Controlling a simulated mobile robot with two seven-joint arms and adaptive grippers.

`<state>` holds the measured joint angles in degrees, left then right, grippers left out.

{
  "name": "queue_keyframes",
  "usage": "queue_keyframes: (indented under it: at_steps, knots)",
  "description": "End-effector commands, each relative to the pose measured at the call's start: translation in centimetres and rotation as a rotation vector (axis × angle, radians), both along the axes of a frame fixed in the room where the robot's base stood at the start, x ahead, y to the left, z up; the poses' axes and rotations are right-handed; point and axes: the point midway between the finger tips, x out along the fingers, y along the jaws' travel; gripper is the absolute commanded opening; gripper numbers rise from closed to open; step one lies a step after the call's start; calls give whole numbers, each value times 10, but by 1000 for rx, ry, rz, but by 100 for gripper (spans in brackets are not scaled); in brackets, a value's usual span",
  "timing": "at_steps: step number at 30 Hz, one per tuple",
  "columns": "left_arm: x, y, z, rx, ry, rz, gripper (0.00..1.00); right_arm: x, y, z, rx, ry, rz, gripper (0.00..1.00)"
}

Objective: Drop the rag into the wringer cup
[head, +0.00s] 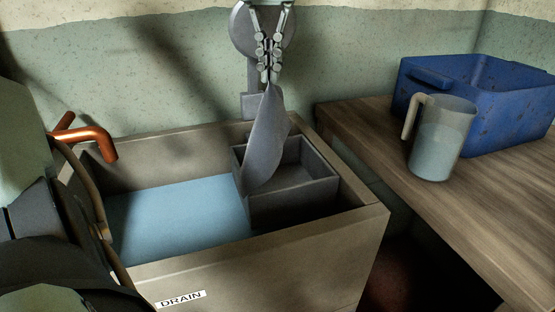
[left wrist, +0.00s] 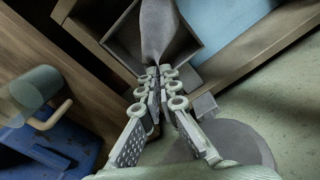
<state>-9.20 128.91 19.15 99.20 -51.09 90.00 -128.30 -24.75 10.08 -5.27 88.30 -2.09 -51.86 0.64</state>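The grey rag (head: 266,140) hangs limp from my left gripper (head: 269,76), which is shut on its upper end. The wringer cup (head: 305,208) is a dark grey square open box at the right end of the sink. The rag's lower end overlaps the cup's left part in the head view; whether it touches the cup is unclear. In the left wrist view, the rag (left wrist: 160,30) hangs from the closed fingertips (left wrist: 158,72) across the opening of the cup (left wrist: 205,35). My right gripper is not in view.
The sink (head: 230,262), labelled DRAIN, holds blue water (head: 180,215) left of the cup. A grey round disc (head: 243,35) stands behind my gripper. An orange pipe (head: 95,138) is at left. A clear pitcher (head: 440,150) and blue bin (head: 500,110) stand on the wooden counter (head: 465,215).

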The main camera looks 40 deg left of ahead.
Motion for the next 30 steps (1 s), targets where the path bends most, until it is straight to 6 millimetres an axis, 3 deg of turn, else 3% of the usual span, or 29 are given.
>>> queue_keyframes:
  at_steps: [11, 16, 28, 30]
  knots:
    - [-1, 0, -39, 0, 2, 0, 0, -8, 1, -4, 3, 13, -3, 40]
    - [-1, 0, -53, 0, 1, -1, 0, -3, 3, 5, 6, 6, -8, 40]
    - [0, 0, -59, -1, -1, 0, 0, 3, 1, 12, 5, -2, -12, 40]
    - [0, 0, -59, 0, 0, 0, 9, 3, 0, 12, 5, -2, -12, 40]
